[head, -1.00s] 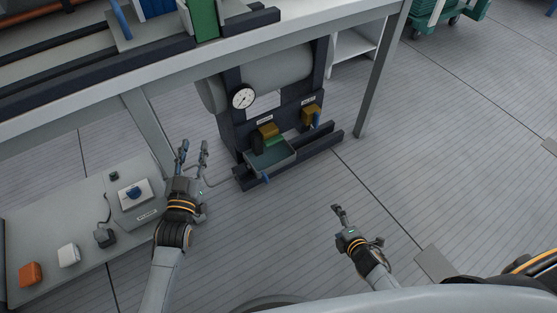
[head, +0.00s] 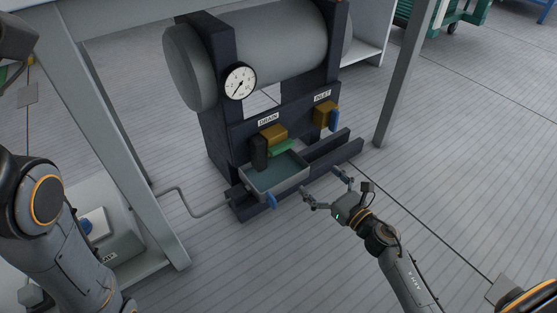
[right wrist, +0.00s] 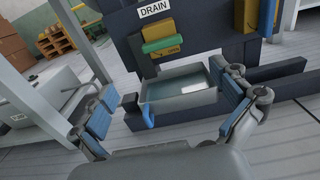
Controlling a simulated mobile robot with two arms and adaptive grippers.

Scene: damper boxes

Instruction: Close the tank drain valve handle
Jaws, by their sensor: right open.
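The drain valve is a brass block (head: 273,134) under the DRAIN label on the dark tank stand. Its green handle (head: 281,148) lies roughly sideways below the block; it also shows in the right wrist view (right wrist: 166,44). My right gripper (head: 322,183) is open and empty, in front of and to the right of the tray, apart from the handle. In the right wrist view its blue-padded fingers (right wrist: 168,105) are spread, with the tray between them and the handle beyond. My left arm (head: 45,205) stands at the left edge; its gripper is out of view.
A grey tray (head: 297,182) with a blue tab (head: 271,200) sits below the drain valve. The inlet valve with blue handle (head: 334,121) is to the right. Table legs (head: 405,75) flank the stand; a thin pipe (head: 185,205) runs left.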

